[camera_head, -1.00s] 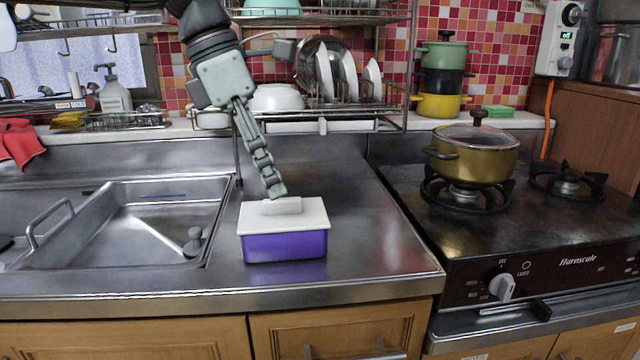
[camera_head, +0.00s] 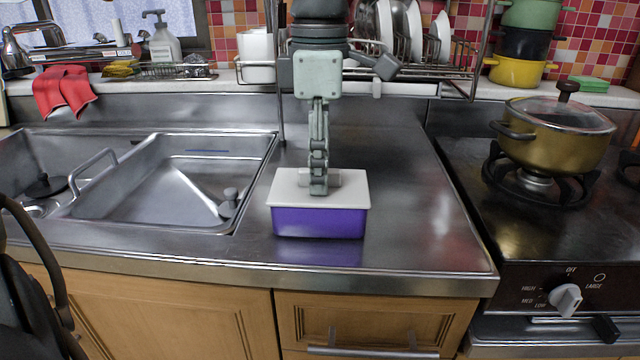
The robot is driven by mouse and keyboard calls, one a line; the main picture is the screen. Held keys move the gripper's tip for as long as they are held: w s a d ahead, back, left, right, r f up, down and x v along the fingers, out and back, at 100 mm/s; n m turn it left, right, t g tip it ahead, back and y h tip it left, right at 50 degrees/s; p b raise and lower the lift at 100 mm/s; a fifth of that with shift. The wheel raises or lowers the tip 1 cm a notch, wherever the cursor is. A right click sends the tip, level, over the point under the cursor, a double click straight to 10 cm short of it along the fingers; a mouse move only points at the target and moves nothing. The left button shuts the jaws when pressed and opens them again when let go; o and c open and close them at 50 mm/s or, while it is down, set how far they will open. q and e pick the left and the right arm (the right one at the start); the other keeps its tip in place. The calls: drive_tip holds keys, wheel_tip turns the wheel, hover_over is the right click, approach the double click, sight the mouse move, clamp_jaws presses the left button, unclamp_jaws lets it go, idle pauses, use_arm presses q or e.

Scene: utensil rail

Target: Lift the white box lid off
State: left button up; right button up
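The purple box (camera_head: 318,222) stands on the steel counter between the sink and the stove. Its white lid (camera_head: 285,190) lies flat on top, with a raised white handle (camera_head: 335,178) in the middle. My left gripper (camera_head: 318,186) points straight down at the handle, seen edge-on. Its near finger covers the middle of the handle, and handle shows on both sides of it. The far finger is hidden, so I cannot tell whether the fingers grip the handle. My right gripper is not in view.
A steel sink (camera_head: 185,180) lies left of the box. A stove with a gold lidded pot (camera_head: 553,140) is at the right. A dish rack (camera_head: 460,65) with plates stands behind. The counter right of the box is clear.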

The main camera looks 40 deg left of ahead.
use_arm(q)
drive_tip(key=shift+c, duration=0.6)
clamp_jaws()
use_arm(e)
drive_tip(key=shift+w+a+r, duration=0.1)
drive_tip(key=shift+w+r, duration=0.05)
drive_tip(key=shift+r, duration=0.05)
use_arm(q)
drive_tip(key=shift+r, duration=0.65)
wheel_tip(320, 180, up, 3)
drive_tip(key=shift+f, duration=0.2)
drive_tip(key=s+a+r, duration=0.7)
drive_tip(key=a, duration=0.2)
drive_tip(key=shift+s, duration=0.3)
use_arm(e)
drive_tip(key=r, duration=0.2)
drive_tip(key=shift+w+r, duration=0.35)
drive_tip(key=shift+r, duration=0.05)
